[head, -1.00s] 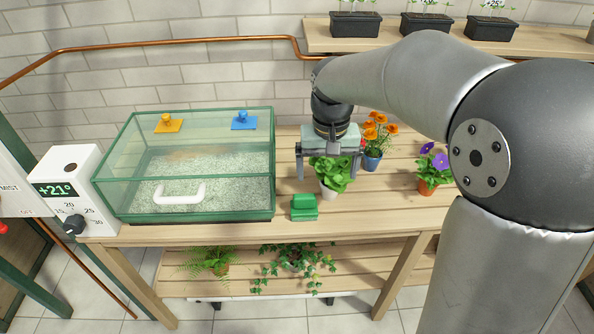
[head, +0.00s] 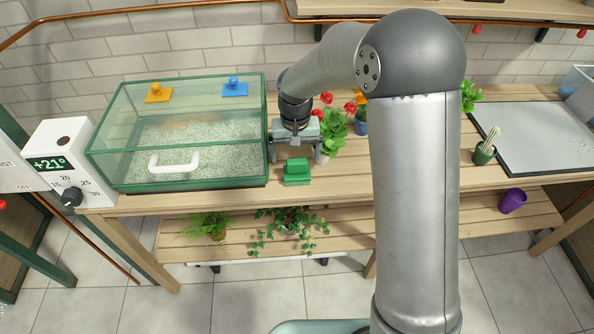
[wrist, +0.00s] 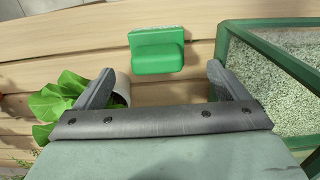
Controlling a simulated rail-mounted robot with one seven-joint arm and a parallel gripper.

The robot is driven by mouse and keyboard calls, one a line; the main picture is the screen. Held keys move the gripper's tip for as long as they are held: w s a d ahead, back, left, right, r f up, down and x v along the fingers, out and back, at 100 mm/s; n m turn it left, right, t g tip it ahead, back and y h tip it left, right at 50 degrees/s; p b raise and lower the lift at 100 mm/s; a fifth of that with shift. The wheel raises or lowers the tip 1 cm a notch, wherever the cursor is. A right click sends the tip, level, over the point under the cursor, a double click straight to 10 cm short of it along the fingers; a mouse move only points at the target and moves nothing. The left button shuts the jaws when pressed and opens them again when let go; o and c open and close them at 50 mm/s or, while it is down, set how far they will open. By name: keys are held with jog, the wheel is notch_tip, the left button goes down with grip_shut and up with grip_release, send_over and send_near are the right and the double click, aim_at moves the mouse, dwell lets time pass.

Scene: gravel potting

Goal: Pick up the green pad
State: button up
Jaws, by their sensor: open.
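The green pad (head: 297,171) lies on the wooden bench, just right of the glass case. It is a block with a raised grip on top, and it also shows in the wrist view (wrist: 157,52), beyond my fingertips and roughly centred between them. My gripper (head: 295,159) points down just behind the pad, with its fingers spread to either side. In the wrist view my gripper (wrist: 161,73) is open and empty. I cannot tell its exact height above the bench.
The glass case (head: 180,187) with gravel stands close to the left finger; its green frame is near it in the wrist view (wrist: 222,42). A leafy potted plant (head: 330,135) is close on the right. A cactus (head: 486,146) and a grey tray (head: 540,135) stand farther right.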

aim_at(297, 161)
jog(key=f, duration=0.2)
jog(key=f+p, duration=0.1)
jog(key=f, duration=0.2)
jog(key=shift+s+d+f, duration=0.1)
jog(key=shift+s+d, duration=0.05)
jog(key=shift+d, duration=0.05)
jog(key=c, duration=1.1)
